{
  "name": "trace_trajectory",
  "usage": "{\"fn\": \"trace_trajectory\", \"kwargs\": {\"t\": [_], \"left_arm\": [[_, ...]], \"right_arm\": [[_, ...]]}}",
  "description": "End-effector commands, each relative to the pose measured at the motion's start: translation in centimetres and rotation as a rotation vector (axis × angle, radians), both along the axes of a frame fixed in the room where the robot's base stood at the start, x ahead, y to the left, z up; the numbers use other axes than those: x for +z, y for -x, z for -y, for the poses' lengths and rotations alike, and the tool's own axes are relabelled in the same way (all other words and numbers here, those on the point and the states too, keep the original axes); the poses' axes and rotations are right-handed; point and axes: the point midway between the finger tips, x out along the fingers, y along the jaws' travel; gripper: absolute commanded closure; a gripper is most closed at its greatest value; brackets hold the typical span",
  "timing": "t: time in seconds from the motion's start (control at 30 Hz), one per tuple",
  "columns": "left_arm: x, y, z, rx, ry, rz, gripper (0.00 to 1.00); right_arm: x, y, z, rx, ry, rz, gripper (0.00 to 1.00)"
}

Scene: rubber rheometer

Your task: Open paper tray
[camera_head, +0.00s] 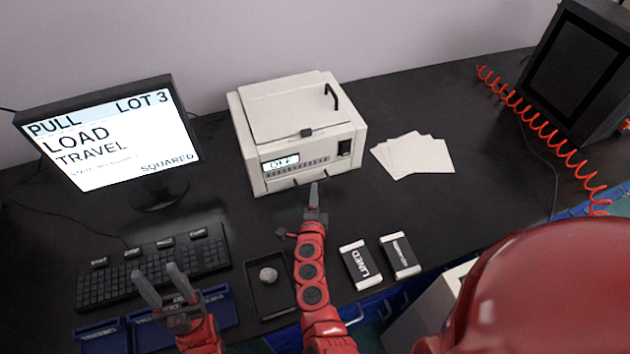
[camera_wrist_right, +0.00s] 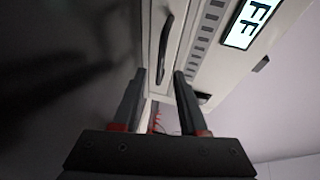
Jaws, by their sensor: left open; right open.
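A white box-shaped machine (camera_head: 295,130) stands against the wall, with a lit display (camera_head: 281,163) on its front. In the right wrist view its low front panel, apparently the paper tray (camera_wrist_right: 181,38), sits flush and closed and bears a curved black handle (camera_wrist_right: 165,48). My right gripper (camera_head: 316,188) is at the lower front of the machine. In the wrist view its open fingers (camera_wrist_right: 160,75) point at the handle, which shows between and beyond the tips; I cannot tell if they touch. My left gripper (camera_head: 158,272) is open and empty over the keyboard's front edge.
White sheets (camera_head: 415,155) lie right of the machine. A monitor (camera_head: 110,140) and keyboard (camera_head: 155,265) stand left. A small black tray (camera_head: 270,300) with a grey lump and two labelled packs (camera_head: 360,265) lie near the front. A coiled red cable (camera_head: 525,115) hangs right.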

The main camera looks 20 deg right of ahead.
Motion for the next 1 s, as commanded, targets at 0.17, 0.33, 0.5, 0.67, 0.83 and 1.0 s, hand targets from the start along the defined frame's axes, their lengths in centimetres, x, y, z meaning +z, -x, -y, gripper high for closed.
{"fn": "trace_trajectory", "kwargs": {"t": [0.17, 0.33, 0.5, 0.67, 0.83, 1.0], "left_arm": [[0.3, 0.0, 0.0, 0.000, 0.000, 0.000, 0.50], [0.3, 0.0, 0.0, 0.000, 0.000, 0.000, 0.50], [0.3, 0.0, 0.0, 0.000, 0.000, 0.000, 0.50], [0.3, 0.0, 0.0, 0.000, 0.000, 0.000, 0.50], [0.3, 0.0, 0.0, 0.000, 0.000, 0.000, 0.50], [0.3, 0.0, 0.0, 0.000, 0.000, 0.000, 0.50]], "right_arm": [[-0.5, -2.8, 0.9, 0.006, 0.002, 0.001, 0.58], [-0.9, -4.3, 1.5, 0.004, 0.000, 0.000, 0.58], [-1.0, -4.8, 1.8, 0.001, -0.001, 0.001, 0.58], [-1.0, -4.9, 1.8, 0.002, -0.001, 0.001, 0.58], [-1.0, -4.9, 1.8, 0.002, -0.001, 0.001, 0.74], [-1.0, -4.9, 1.7, 0.002, -0.001, 0.001, 1.00]]}}
